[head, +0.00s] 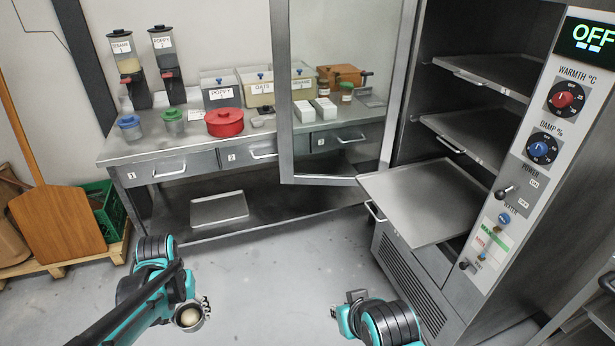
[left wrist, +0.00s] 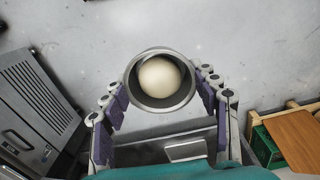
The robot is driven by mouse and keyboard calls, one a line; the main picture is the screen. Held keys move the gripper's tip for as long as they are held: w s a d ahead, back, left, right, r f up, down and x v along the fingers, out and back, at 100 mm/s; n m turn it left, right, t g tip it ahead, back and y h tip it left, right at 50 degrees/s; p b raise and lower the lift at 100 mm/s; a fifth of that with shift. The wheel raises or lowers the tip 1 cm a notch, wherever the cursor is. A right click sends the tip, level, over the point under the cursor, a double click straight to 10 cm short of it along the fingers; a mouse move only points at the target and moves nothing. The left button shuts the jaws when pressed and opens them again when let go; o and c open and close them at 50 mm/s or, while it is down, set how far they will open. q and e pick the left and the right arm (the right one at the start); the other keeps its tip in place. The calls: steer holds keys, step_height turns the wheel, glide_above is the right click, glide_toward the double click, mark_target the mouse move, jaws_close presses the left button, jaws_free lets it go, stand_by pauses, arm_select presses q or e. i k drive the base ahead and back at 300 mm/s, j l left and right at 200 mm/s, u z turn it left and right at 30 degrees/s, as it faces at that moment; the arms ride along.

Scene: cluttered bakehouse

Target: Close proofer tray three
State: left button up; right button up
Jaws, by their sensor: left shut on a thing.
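The proofer (head: 440,28) stands at the right with its glass door (head: 345,85) swung open. Its lowest visible tray (head: 425,200) is pulled well out, with a handle (head: 374,212) on its front edge. Two trays above, the upper (head: 495,72) and the middle (head: 475,135), sit inside. My left gripper (head: 196,308) is low at the lower left, away from the tray. It is shut on a round metal cup (left wrist: 133,85) holding a pale ball (left wrist: 160,76). My right gripper (head: 347,305) is below and left of the tray, apart from it; its fingers are unclear.
A steel bench (head: 180,195) with labelled bins, dispensers and a red pot (head: 224,122) runs along the wall. A tray (head: 219,208) lies on its lower shelf. A wooden peel (head: 58,225) and green crate (head: 97,205) stand left. The floor between my arms is clear.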

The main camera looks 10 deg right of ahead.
mark_target(405, 205)
steer(key=z, duration=1.25)
steer(key=i+j+z, duration=0.2)
steer(key=z, duration=0.25)
steer(key=i+j+z, duration=0.2)
steer(key=z, duration=0.25)
steer(key=i+j+z, duration=0.15)
steer(key=j+z, duration=0.75)
steer(key=i+l, duration=0.05)
